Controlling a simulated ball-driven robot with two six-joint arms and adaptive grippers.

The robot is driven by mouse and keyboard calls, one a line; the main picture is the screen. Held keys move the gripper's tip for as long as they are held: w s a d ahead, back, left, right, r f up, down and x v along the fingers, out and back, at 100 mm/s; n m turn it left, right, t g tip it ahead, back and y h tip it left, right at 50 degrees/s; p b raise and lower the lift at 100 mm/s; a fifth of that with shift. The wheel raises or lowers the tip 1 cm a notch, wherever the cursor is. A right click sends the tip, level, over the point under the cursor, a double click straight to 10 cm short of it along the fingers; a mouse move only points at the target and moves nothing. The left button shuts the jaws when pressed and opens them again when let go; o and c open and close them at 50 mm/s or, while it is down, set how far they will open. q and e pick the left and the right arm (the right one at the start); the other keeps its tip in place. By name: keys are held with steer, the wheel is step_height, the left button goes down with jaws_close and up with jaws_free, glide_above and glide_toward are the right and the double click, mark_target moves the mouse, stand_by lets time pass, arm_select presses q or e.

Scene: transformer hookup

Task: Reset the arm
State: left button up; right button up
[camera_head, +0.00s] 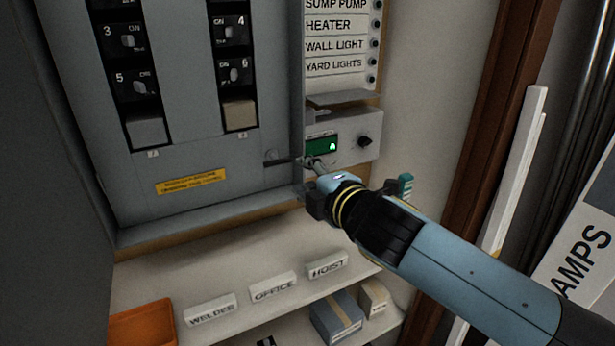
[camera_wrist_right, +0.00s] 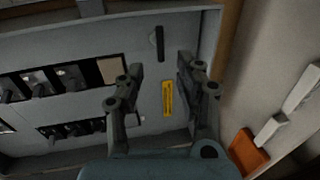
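My right arm comes in from the lower right in the head view, and its gripper (camera_head: 306,178) is in front of the lower right corner of the grey breaker panel (camera_head: 240,163). In the right wrist view the two fingers (camera_wrist_right: 160,72) stand apart with nothing between them. The panel face, its yellow label (camera_wrist_right: 168,98) and a dark handle-like part (camera_wrist_right: 160,43) show behind them. I cannot tell from the head view whether the fingers touch the panel edge. My left gripper is not in view.
A small box with a green display (camera_head: 322,145) and a knob is close above the gripper. Below is a shelf with WELDER (camera_head: 210,310), OFFICE (camera_head: 273,287) and HOIST (camera_head: 328,266) tags, an orange bin (camera_head: 143,325) and small boxes (camera_head: 338,315). Boards lean at the right.

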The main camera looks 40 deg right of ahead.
steer(key=shift+s, duration=0.15)
stand_by(0.4)
steer(key=s+a+f+m+g+y, duration=0.1)
steer(key=s+a+f+m+g, duration=0.1)
steer(key=s+m+g, duration=0.45)
steer(key=s+a+f+m+g+y, duration=0.1)
steer(key=s+a+f+m, duration=0.15)
steer(key=s, duration=0.65)
steer(key=s+a+f+m+g+y, duration=0.1)
steer(key=s+a+f+m+g, duration=0.15)
steer(key=s+m+g, duration=0.4)
steer(key=s+d+f+b, duration=0.1)
steer(key=s+f+b, duration=0.15)
steer(key=f, duration=1.45)
steer(key=s+d+f+b, duration=0.2)
steer(key=f+b, duration=0.2)
steer(key=f, duration=1.3)
steer(key=s+f+b, duration=0.4)
steer(key=s+f, duration=1.3)
steer(key=f, duration=0.1)
steer(key=shift+d+n, duration=0.3)
steer(key=shift+n, duration=0.05)
steer(key=shift+s+f+g, duration=0.1)
steer(key=shift+g, duration=0.2)
